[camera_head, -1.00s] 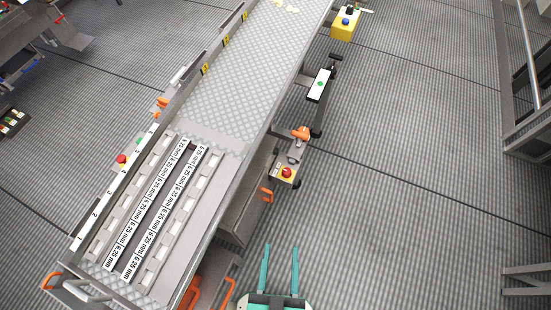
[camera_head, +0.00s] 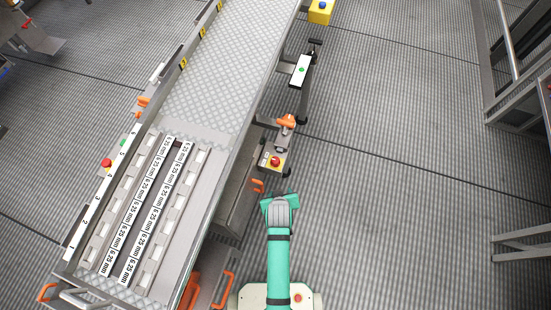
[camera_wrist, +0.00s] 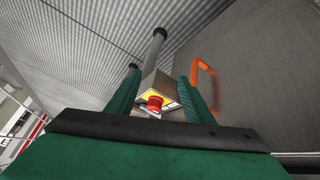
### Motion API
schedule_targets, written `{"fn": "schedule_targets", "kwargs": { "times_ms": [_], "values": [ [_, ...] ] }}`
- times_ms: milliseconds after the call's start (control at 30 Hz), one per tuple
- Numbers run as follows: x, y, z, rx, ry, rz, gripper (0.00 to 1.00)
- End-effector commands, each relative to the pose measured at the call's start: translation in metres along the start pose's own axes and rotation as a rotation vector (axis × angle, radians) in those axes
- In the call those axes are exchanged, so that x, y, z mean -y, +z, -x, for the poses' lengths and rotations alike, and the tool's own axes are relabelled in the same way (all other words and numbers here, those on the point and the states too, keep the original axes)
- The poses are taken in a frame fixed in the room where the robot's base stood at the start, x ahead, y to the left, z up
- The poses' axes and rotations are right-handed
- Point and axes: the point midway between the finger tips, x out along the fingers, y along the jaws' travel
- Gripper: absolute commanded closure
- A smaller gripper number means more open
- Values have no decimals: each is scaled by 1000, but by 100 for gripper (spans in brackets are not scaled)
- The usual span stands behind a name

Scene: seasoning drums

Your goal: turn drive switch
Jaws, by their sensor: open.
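A small control box (camera_head: 272,158) with a red mushroom button on a yellow plate sits on the right side of the conveyor machine. A small dark part shows beside the button, too small to identify as the drive switch. In the wrist view the red button (camera_wrist: 155,103) appears between my fingers, with the box beyond them. My gripper (camera_head: 280,198) is just below the box in the head view. It is open and empty, apart from the box; the wrist view shows both green fingers of my gripper (camera_wrist: 160,88) spread.
An orange part (camera_head: 286,122) stands just above the box, with a white panel (camera_head: 300,69) bearing a green button farther up. An orange handle (camera_wrist: 206,85) is close right of my fingers in the wrist view. The floor (camera_head: 400,220) to the right is clear.

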Motion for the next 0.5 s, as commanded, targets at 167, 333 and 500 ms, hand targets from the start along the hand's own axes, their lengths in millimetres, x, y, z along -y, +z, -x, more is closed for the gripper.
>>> {"fn": "schedule_targets", "kwargs": {
  "times_ms": [167,333,500],
  "values": [
    [-7,-43,-26,131,-30,29,53],
    [-11,-85,-34,259,-68,57,53],
    [-14,-129,-27,384,-114,83,53]
  ]
}}
